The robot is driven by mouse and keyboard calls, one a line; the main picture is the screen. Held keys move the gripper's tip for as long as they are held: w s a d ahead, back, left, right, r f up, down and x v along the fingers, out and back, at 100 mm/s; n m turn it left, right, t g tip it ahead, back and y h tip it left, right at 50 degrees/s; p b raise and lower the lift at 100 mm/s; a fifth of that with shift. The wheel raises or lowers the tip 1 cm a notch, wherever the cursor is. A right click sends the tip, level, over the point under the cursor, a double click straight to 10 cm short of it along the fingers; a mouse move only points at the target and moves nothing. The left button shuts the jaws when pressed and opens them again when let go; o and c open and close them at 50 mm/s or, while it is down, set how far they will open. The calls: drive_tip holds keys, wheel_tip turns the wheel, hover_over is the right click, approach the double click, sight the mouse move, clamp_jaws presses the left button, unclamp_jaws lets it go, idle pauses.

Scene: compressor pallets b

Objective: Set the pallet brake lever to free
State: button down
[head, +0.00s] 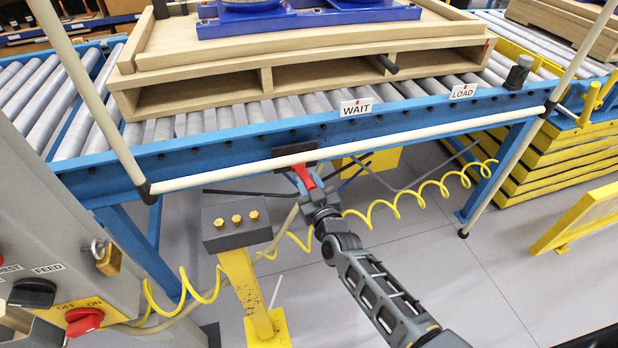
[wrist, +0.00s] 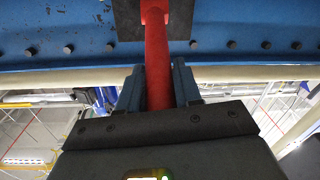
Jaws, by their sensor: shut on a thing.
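The red lever (head: 304,175) hangs from a dark mounting plate (head: 280,160) on the side of the blue conveyor rail, below the pale guard bar. It points down and toward me. My gripper (head: 307,189) is shut on its lower part. In the wrist view the red lever (wrist: 157,55) runs up between my two fingers (wrist: 158,88) to the dark plate (wrist: 126,18). The lever's lower end is hidden behind my gripper body. A wooden pallet (head: 190,98) rests on the rollers above. I see no lettering beside the lever.
A pale guard bar (head: 390,145) crosses in front of the blue rail (head: 230,130). WAIT (head: 356,108) and LOAD (head: 463,91) signs stand on the rail.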

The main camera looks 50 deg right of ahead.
drive_tip(key=shift+w+r, duration=0.1)
drive_tip(key=shift+r, duration=0.05)
idle(0.3)
drive_tip(key=c, duration=0.8)
unclamp_jaws()
drive_tip(key=shift+c, duration=0.2)
drive_tip(key=shift+s+a, duration=0.1)
drive_tip(key=shift+s, duration=0.2)
drive_tip(key=v, duration=0.7)
drive_tip(key=shift+s+a, duration=0.1)
